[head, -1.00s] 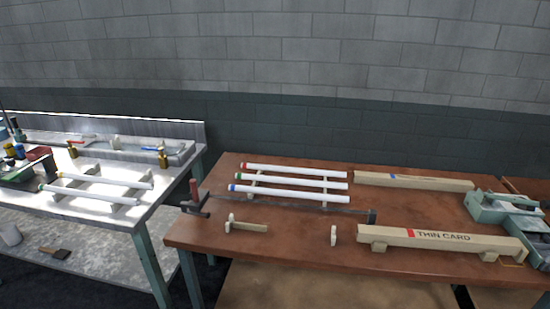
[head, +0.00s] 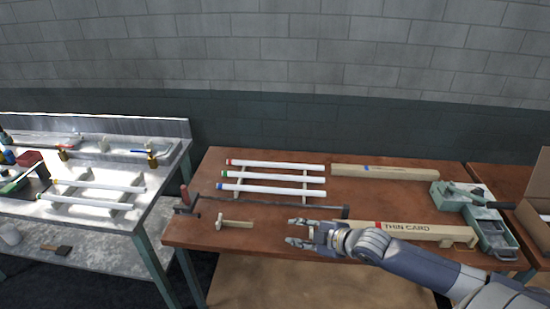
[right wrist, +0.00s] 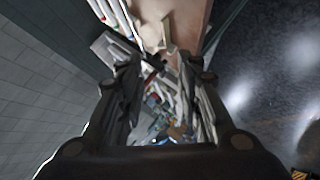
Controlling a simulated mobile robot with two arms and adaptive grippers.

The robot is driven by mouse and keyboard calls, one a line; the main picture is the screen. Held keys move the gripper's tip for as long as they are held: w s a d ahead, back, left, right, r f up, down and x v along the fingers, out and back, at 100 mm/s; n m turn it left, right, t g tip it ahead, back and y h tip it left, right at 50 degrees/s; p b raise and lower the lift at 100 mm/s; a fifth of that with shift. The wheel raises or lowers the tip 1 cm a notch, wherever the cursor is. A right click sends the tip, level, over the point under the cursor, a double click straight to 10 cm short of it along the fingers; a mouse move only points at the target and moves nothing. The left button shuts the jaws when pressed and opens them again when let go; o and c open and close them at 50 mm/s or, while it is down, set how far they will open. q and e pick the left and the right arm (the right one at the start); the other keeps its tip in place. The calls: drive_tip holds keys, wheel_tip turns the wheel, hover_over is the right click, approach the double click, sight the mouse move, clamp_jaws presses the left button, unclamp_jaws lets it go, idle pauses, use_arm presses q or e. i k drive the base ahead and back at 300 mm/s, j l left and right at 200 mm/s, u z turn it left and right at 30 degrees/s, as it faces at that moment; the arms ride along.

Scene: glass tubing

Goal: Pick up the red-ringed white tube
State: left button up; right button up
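The red-ringed white tube (head: 280,165) lies at the back of a rack on the brown table, its red ring at the left end. A green-ringed white tube (head: 275,177) and a blue-ringed white tube (head: 275,189) lie parallel in front of it. My right gripper (head: 290,232) is over the table's front part, in front of and apart from the tubes. Its fingers are spread and nothing shows between them. The right wrist view is blurred; the gripper's two fingers (right wrist: 160,100) stand apart there. My left gripper is in neither view.
A clamp bar (head: 265,205) and a small wooden mallet-like piece (head: 235,223) lie in front of the tubes. A long card box (head: 385,173) is right of them. The THIN CARD box (head: 425,231) is partly behind my right arm. A grey-green tool (head: 465,196) stands farther right.

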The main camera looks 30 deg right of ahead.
sight(232, 163)
drive_tip(key=i+l, duration=1.15)
